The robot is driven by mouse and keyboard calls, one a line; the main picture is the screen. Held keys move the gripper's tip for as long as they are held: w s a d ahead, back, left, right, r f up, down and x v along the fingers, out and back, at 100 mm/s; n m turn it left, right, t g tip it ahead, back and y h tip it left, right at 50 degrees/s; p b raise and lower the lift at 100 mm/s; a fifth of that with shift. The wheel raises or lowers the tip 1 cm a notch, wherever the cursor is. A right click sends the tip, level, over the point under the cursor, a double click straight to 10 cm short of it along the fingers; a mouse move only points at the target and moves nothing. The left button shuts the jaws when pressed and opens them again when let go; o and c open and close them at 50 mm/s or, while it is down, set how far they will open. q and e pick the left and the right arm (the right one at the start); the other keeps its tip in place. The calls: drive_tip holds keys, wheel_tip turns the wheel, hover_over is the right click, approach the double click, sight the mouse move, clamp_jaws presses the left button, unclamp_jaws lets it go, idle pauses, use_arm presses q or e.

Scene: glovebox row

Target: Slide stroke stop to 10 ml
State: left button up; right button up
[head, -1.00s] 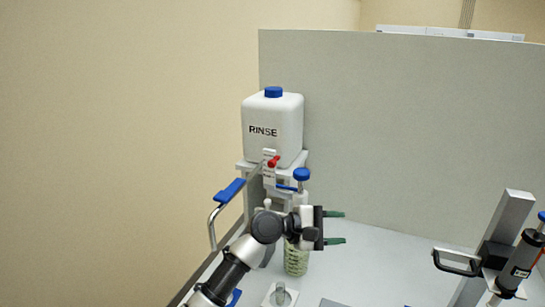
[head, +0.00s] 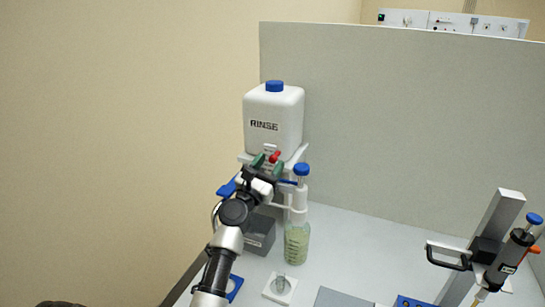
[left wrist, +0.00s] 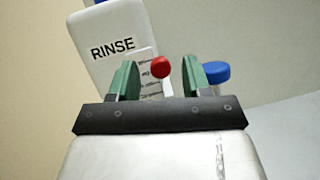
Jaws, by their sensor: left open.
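The red knob (head: 275,156) is in front of a white plate (left wrist: 148,80) with dark marks, below the white RINSE bottle (head: 273,118). The marks are too small to read. My left gripper (head: 268,165) is open, its green fingers pointing up toward the bottle. In the left wrist view, the red knob (left wrist: 160,67) shows between the two fingertips, closer to the right one. I cannot tell whether either finger touches it. My right gripper is not in view.
A blue-topped dispenser (head: 301,180) on a glass bottle (head: 297,243) stands just right of my left gripper. A grey block (head: 260,235) is below it. A stand (head: 497,225) with a black handle and a syringe-like tool is at the right. A grey panel (head: 400,120) closes the back.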

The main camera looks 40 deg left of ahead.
use_arm(q)
drive_tip(key=shift+x, duration=1)
clamp_jaws()
